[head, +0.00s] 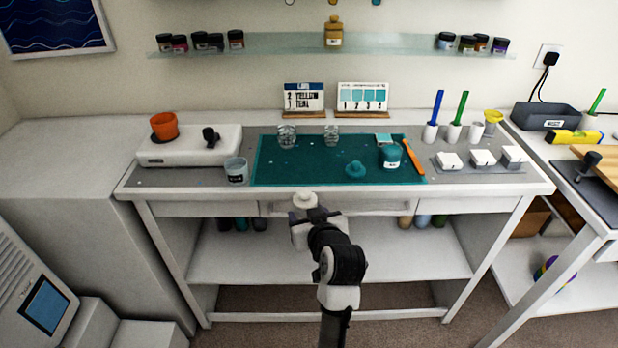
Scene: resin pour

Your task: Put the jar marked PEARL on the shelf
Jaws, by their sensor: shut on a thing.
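My gripper (306,214) is in front of the workbench's front edge, at about the middle of its width. It is shut on a small pale, white-topped jar (305,200). The arm and jaws hide most of this jar, and I cannot read a label on it. The glass wall shelf (285,43) is above and behind the bench. Several dark-lidded jars (199,41) stand at its left end and several more (467,43) at its right end. A yellow-amber bottle (333,32) stands near its middle. Bare glass lies on both sides of the bottle.
A white scale (188,146) with an orange cup is left; brush holders (430,132) are right.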

